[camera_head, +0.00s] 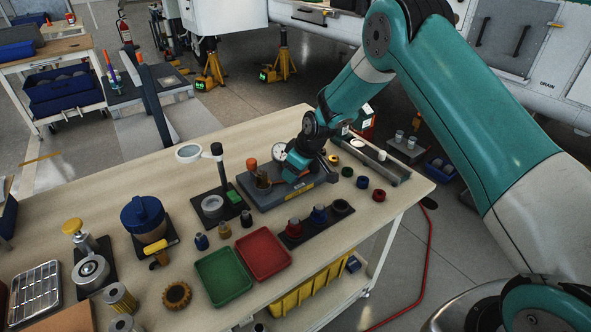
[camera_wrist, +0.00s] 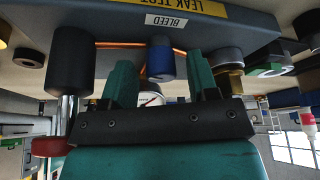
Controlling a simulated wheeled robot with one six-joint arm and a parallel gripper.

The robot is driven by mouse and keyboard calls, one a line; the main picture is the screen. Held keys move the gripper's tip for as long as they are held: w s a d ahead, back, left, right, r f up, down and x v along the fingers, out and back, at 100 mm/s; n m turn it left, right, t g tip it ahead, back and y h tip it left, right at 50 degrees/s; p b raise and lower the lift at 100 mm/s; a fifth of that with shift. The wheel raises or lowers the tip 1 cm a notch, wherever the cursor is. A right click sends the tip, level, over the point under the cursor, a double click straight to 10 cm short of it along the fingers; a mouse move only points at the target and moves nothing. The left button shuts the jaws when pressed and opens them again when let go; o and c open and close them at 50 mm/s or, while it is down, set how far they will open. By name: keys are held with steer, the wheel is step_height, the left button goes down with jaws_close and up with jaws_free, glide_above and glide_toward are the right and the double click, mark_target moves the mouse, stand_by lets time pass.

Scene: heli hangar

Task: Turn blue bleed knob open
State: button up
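The blue bleed knob (camera_wrist: 160,64) shows in the wrist view beside a BLEED label (camera_wrist: 167,20). The picture there is upside down. My gripper (camera_wrist: 162,57) is open, with one teal finger on each side of the knob. Gaps show between knob and fingers, so neither finger clearly touches it. How deep the knob sits between the fingers is hard to tell. In the head view my gripper (camera_head: 290,172) is at the grey leak-test unit (camera_head: 280,192) on the bench, and the knob is hidden there.
Next to the blue knob are a dark cylinder (camera_wrist: 72,62) and a brass fitting (camera_wrist: 232,79). A thin orange line runs behind the knob. On the bench are a red tray (camera_head: 263,253), a green tray (camera_head: 223,276) and a magnifier (camera_head: 190,153).

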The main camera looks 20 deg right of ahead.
steer(key=b+v, duration=0.1)
steer(key=v, duration=1.6)
steer(key=shift+r, duration=0.2)
steer(key=shift+d, duration=0.1)
